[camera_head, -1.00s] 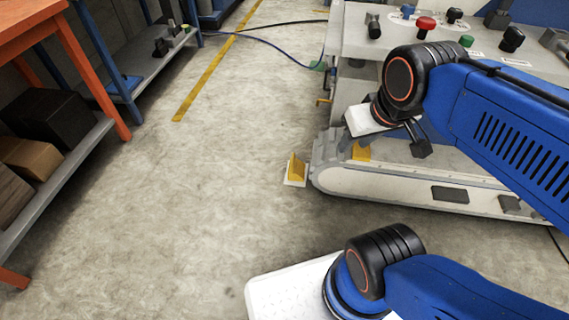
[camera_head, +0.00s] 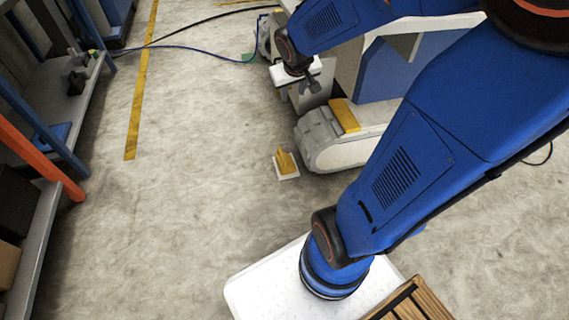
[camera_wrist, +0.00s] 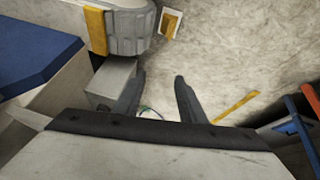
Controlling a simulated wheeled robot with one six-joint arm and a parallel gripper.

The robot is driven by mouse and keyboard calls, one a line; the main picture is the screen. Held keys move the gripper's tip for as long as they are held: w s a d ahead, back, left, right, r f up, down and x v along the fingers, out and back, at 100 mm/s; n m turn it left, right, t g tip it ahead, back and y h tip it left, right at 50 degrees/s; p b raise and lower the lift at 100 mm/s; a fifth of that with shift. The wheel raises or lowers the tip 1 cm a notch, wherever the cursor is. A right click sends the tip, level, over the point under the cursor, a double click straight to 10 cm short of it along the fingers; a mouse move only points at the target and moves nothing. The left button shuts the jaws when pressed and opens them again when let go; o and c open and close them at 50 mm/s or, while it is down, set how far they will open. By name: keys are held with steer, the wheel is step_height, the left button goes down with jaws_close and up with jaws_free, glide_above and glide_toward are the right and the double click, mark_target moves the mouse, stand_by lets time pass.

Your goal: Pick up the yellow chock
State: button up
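The yellow chock (camera_head: 285,162) stands on a small white pad (camera_head: 291,176) on the floor, just left of the rounded end of a tracked base. It also shows in the wrist view (camera_wrist: 168,26), near the top centre, beyond my fingertips. My gripper (camera_head: 311,86) is above and beyond the chock in the head view, held well clear of it. In the wrist view my gripper's two dark fingers (camera_wrist: 159,79) are spread apart with nothing between them. The chock is fully visible in the head view.
The tracked base (camera_head: 335,140) carries a yellow strip (camera_head: 345,115) and lies right of the chock. A blue-and-white cabinet (camera_head: 383,72) stands behind it. Cables (camera_head: 200,50) cross the floor at the back. A shelf (camera_head: 70,115) lines the left. The floor left of the chock is clear.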

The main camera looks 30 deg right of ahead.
steer(key=w+d+f, duration=0.4)
steer(key=w+f, duration=0.3)
steer(key=f, duration=0.1)
steer(key=m+y, duration=0.1)
steer(key=y, duration=0.3)
glide_above(282, 153)
steer(key=s, duration=0.3)
step_height(282, 153, down, 41)
steer(key=shift+d+x, duration=0.15)
steer(key=shift+x, duration=1.1)
steer(key=shift+d+x, duration=0.15)
steer(key=shift+x, duration=1.1)
jaws_close()
